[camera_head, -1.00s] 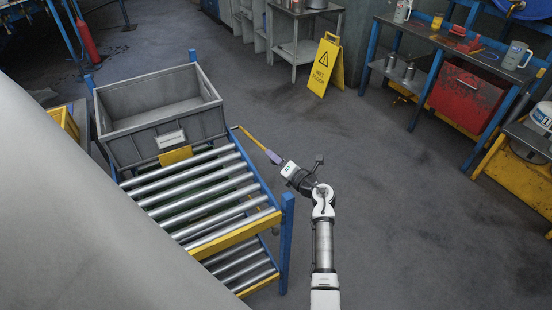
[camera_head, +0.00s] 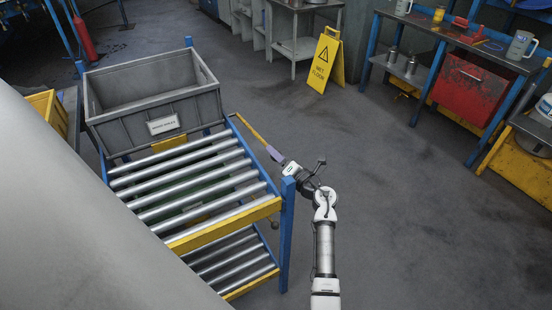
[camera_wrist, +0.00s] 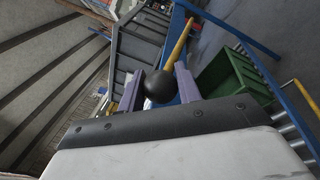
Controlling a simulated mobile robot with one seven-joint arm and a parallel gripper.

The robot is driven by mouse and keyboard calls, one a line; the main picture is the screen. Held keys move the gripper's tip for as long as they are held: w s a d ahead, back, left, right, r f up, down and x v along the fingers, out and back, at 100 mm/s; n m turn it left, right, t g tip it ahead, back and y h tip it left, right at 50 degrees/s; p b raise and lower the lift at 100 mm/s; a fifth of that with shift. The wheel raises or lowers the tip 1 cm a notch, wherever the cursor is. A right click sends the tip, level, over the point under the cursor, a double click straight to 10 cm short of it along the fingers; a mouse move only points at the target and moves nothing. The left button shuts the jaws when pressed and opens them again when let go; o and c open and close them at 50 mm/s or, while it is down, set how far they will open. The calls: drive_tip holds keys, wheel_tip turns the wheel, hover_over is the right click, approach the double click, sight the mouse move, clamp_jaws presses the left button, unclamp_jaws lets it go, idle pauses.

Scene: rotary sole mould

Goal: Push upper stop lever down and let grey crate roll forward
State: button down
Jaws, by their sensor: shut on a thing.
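The grey crate (camera_head: 155,110) sits at the back of the upper roller deck, its white label facing the front. A yellow stop plate (camera_head: 168,144) stands just in front of it, at the rollers. The upper stop lever (camera_head: 252,130) is a yellow bar along the rack's right side, sloping down toward the front. My gripper (camera_head: 276,154) is at the lever's front end. In the wrist view, the purple fingers are shut on the lever's black ball knob (camera_wrist: 160,86), with the yellow bar (camera_wrist: 178,42) running away from it.
The upper rollers (camera_head: 195,185) in front of the crate are empty. A blue post (camera_head: 287,225) rises at the rack's front right corner, close to my arm. A green crate (camera_wrist: 230,80) shows below in the wrist view. The floor to the right is clear up to the wet floor sign (camera_head: 326,62).

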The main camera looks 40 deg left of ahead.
wheel_tip(320, 180, down, 2)
drive_tip(key=shift+d+f+b, duration=0.1)
drive_tip(key=shift+f+b, duration=0.05)
drive_tip(key=shift+b, duration=1)
wheel_tip(320, 180, down, 7)
drive_tip(key=b, duration=0.6)
drive_tip(key=shift+a+y+b, duration=0.2)
drive_tip(key=shift+y+b, duration=0.15)
drive_tip(key=shift+y, duration=0.05)
drive_tip(key=shift+f, duration=0.15)
drive_tip(key=c, duration=1)
unclamp_jaws()
wheel_tip(320, 180, up, 20)
drive_tip(key=p, duration=0.4)
drive_tip(key=shift+s, duration=0.1)
